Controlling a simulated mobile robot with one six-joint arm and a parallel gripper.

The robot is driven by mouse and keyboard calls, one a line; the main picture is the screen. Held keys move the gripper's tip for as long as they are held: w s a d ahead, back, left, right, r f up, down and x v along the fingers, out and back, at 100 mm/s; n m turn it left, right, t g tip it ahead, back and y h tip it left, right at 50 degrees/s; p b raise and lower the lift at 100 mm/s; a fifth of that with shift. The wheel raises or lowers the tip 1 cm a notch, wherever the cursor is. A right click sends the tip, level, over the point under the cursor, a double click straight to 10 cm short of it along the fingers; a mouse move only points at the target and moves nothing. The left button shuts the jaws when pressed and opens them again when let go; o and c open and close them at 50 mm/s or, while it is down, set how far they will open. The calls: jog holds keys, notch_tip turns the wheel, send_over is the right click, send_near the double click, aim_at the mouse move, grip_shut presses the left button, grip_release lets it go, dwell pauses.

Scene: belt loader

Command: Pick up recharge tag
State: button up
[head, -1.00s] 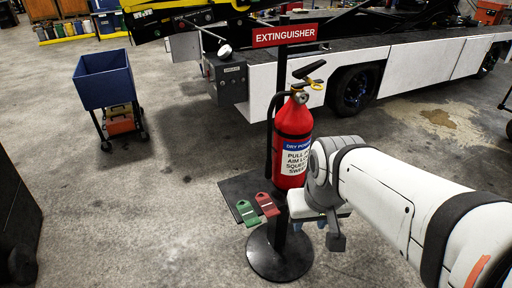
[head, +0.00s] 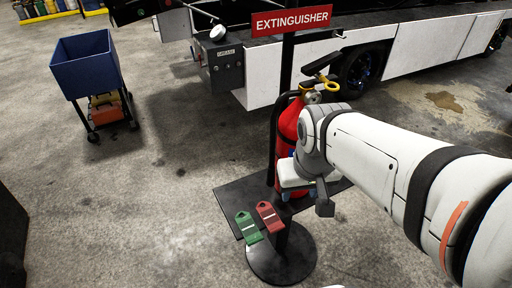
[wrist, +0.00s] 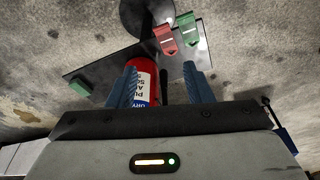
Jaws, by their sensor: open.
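A red tag (head: 267,214) and a green tag (head: 248,228) lie side by side at the front of a dark shelf (head: 230,194) on the extinguisher stand. I cannot read which one is the recharge tag. In the wrist view the red tag (wrist: 168,40) and green tag (wrist: 190,32) lie beyond my fingertips. My gripper (wrist: 160,82) is open, with its blue fingers apart and no tag between them. In the head view my wrist hides most of the fingers, which are beside the extinguisher.
A red fire extinguisher (head: 289,120) stands on the shelf, partly behind my arm. It shows between my fingers in the wrist view (wrist: 145,76). A small green object (wrist: 80,87) lies elsewhere on the shelf. A blue cart (head: 95,68) stands left; open floor lies between.

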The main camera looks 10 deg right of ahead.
jog(key=o, duration=0.7)
jog(key=w+f+b, duration=0.3)
jog(key=f, duration=0.3)
jog(key=w+f+n+g+b, duration=0.1)
jog(key=w+f+b, duration=0.2)
jog(key=f, duration=0.4)
jog(key=w+f+n+b, duration=0.1)
jog(key=w+f+b, duration=0.2)
jog(key=f, duration=0.3)
jog(key=shift+w+d+f+g, duration=0.1)
jog(key=shift+w+f+g, duration=0.3)
jog(key=shift+w, duration=0.2)
jog(key=n+b, duration=0.2)
jog(key=b, duration=0.1)
send_over(276, 227)
jog(key=shift+g, duration=0.4)
jog(key=f, duration=0.9)
jog(key=shift+s+d+f, duration=0.25)
jog(key=shift+s, duration=0.05)
jog(key=f+b, duration=0.1)
jog(key=f, duration=0.7)
jog(key=shift+w+a+f+b, duration=0.15)
jog(key=shift+a+b, duration=0.05)
jog(key=shift+b, duration=0.2)
